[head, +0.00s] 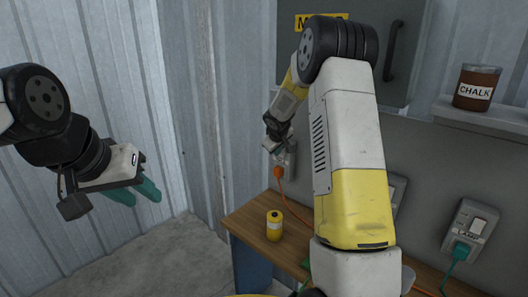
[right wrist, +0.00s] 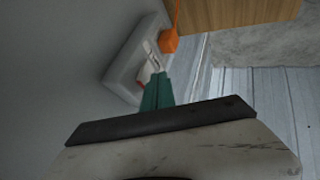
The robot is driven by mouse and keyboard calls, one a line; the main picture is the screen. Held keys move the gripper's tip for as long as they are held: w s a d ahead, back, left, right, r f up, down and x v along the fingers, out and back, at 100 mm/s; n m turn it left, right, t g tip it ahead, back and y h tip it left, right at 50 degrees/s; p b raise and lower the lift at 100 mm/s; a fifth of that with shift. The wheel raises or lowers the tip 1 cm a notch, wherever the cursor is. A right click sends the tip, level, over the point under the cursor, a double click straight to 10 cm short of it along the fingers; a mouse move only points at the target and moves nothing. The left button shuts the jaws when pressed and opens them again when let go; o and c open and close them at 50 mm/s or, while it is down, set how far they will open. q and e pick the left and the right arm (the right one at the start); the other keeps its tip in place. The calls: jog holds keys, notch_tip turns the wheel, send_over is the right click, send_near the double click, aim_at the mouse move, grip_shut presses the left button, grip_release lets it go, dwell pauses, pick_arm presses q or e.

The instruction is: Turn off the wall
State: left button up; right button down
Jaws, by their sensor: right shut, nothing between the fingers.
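A grey wall socket plate (head: 290,158) with an orange plug (head: 278,172) is on the grey wall panel, left of my right arm. The right wrist view shows the plate (right wrist: 122,75) close up, with a white rocker switch with a red part (right wrist: 141,84) beside the orange plug (right wrist: 169,42). My right gripper (head: 276,146) is at this plate. Its green fingers (right wrist: 158,88) are shut and empty, tips right beside the rocker; I cannot tell whether they touch it. My left gripper (head: 146,192) hangs open and empty at the left, away from the wall panel.
Another socket with a green plug (head: 461,251) is at the right. A further plate (head: 397,188) is partly hidden behind my right arm. A yellow can (head: 274,226) stands on the wooden bench (head: 246,222), near an orange cable. A chalk tin (head: 477,88) sits on a shelf.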

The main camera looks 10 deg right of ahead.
jog(key=shift+w+d+r, duration=0.1)
jog(key=shift+w+d, duration=0.2)
jog(key=shift+d, duration=0.1)
jog(key=shift+w+d+r, duration=0.15)
jog(key=shift+w+d, duration=0.05)
jog(key=shift+d, duration=0.05)
jog(key=shift+r, duration=0.15)
jog(key=shift+r, duration=0.65)
